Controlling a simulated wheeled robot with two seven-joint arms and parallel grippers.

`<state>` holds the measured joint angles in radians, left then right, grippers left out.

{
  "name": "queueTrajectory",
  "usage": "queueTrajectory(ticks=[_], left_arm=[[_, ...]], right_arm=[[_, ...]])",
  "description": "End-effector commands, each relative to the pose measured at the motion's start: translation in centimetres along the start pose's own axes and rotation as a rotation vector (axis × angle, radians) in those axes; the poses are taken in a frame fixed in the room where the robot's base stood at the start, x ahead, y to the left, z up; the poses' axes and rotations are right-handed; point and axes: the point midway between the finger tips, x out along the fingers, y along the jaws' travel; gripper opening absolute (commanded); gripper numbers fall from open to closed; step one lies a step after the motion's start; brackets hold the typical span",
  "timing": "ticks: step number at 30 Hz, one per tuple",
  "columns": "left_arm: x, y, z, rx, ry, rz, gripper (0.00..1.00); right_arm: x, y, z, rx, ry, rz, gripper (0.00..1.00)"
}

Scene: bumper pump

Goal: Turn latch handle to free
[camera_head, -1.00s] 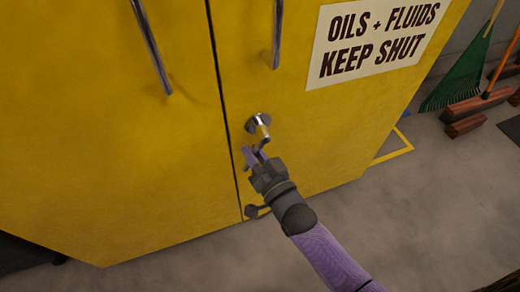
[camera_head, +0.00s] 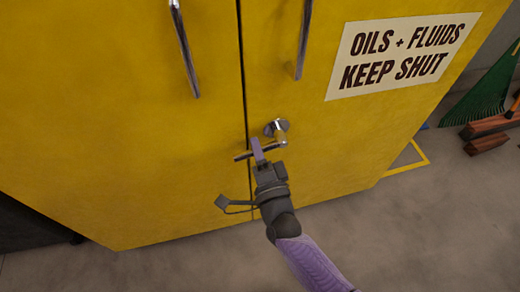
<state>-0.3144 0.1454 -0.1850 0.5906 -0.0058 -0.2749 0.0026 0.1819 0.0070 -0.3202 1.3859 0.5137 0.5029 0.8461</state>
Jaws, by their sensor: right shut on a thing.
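The latch (camera_head: 277,127) is a round metal boss on the right door of the yellow cabinet, close to the seam. A short brass-coloured stem comes out of it. The latch handle (camera_head: 242,156) is a thin bar that runs from the stem's end to the left, almost level, across the door seam. The fingers hide the middle of the bar. My left gripper is not in view.
The yellow cabinet (camera_head: 120,120) has both doors shut. Two upright pull handles, the left one (camera_head: 184,50) and the right one (camera_head: 304,40), stick out above the latch. A green rake head (camera_head: 492,85) and brown brush heads (camera_head: 487,132) stand at the right. The grey floor (camera_head: 420,230) in front is clear.

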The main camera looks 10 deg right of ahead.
Motion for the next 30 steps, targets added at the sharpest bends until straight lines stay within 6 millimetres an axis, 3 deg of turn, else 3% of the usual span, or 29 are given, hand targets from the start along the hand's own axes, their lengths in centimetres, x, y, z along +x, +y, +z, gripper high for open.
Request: queueTrajectory(ticks=[12,30], left_arm=[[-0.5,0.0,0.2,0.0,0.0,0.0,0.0],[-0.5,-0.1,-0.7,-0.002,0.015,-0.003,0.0]], right_arm=[[0.2,-1.0,-0.1,0.184,0.036,0.0,0.0],[0.2,-1.2,-0.1,0.215,0.043,-0.001,0.0]])
